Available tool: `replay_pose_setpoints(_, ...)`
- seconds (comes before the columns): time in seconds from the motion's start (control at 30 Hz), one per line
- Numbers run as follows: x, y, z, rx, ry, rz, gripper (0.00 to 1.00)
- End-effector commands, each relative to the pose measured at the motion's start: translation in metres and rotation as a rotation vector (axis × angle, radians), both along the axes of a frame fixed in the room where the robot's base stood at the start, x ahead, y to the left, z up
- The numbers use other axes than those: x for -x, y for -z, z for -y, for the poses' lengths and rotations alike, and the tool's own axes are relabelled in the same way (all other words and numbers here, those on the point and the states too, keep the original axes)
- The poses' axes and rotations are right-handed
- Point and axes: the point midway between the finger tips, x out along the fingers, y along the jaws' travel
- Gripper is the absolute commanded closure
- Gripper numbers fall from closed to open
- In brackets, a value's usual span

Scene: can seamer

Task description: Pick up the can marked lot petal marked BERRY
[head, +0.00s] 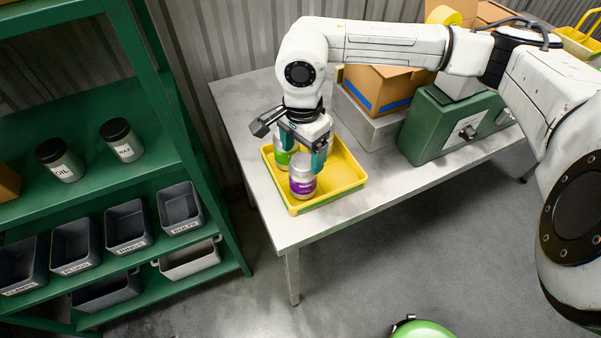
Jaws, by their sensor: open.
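A can with a purple label (303,187) stands upright near the front left of a yellow tray (349,186) on a metal table. The print on its label is too small to read. A second can with a green label (282,157) stands behind it in the tray, partly hidden by my gripper. My gripper (305,160) points down over the tray, open, with its teal fingers near the tops of the two cans. One finger overlaps the purple can's right side in the picture; I cannot tell whether it touches.
The table (237,120) is bare left of the tray. A green machine (442,125) and a cardboard box (385,88) on a grey block stand at right. A green shelf (95,118) with jars and grey bins stands left. A green round object (424,329) is on the floor.

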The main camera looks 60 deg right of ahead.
Motion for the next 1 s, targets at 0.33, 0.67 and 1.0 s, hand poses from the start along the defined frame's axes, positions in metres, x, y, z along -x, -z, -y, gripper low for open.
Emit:
replay_pose_setpoints(0.33, -0.001, 0.034, -0.001, -0.002, 0.001, 0.004, 0.18)
replay_pose_setpoints(0.67, 0.003, 0.068, 0.001, -0.006, 0.003, 0.002, 0.18)
replay_pose_setpoints(1.0, 0.003, 0.086, 0.002, -0.001, 0.001, 0.004, 0.18)
